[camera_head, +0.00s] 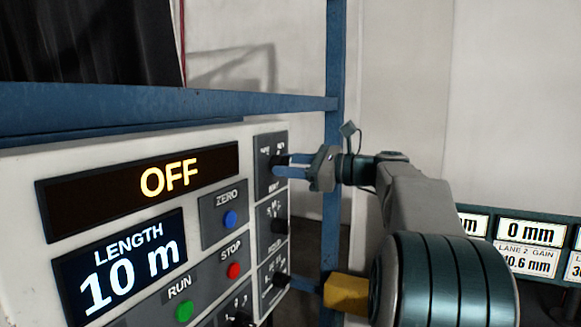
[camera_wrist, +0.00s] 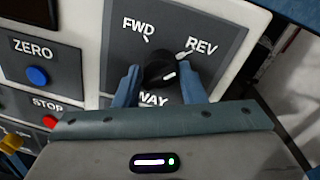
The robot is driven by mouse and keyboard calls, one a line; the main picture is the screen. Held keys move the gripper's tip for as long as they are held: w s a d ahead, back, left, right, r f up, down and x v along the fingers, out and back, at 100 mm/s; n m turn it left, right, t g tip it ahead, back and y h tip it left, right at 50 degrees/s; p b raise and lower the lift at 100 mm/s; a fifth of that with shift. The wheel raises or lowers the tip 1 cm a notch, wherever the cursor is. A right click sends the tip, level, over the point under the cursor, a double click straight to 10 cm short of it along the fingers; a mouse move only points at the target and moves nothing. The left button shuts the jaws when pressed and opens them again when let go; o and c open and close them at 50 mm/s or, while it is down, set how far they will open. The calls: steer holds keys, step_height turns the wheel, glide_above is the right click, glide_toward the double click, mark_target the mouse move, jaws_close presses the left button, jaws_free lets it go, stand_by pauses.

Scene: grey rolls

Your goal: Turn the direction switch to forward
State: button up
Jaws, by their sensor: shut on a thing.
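The direction switch is a black round knob (camera_wrist: 158,68) on a dark plate with white labels FWD at upper left and REV at upper right. A label reading WAY is partly hidden below it. The white line on the knob slants toward the right, nearer the REV side than FWD. My gripper (camera_wrist: 162,72) has one blue finger on each side of the knob and is shut on it. In the head view my gripper (camera_head: 277,165) reaches in from the right to the top right plate of the panel, and its fingers hide most of the knob.
The panel (camera_head: 170,180) also carries a display reading OFF (camera_head: 140,180), a LENGTH 10 m screen (camera_head: 125,262), blue ZERO (camera_head: 230,218), red STOP (camera_head: 234,270) and green RUN (camera_head: 184,310) buttons. More knobs (camera_head: 279,226) sit below. A blue post (camera_head: 334,120) stands behind my gripper.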

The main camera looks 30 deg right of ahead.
steer(key=n+b, duration=0.2)
steer(key=n, duration=0.2)
steer(key=shift+n+b, duration=0.3)
steer(key=shift+b, duration=0.1)
steer(key=n+b, duration=0.2)
steer(key=n, duration=0.2)
steer(key=shift+a+r+h+b, duration=0.1)
steer(key=shift+h+b, duration=0.3)
steer(key=n+b, duration=0.3)
steer(key=n, duration=0.2)
steer(key=shift+r+h, duration=0.1)
steer(key=shift+h, duration=0.2)
steer(key=shift+s+r+n+b, duration=0.1)
steer(key=shift+n+b, duration=0.8)
steer(key=shift+n, duration=0.5)
steer(key=o, duration=0.9)
steer(key=shift+o, duration=0.2)
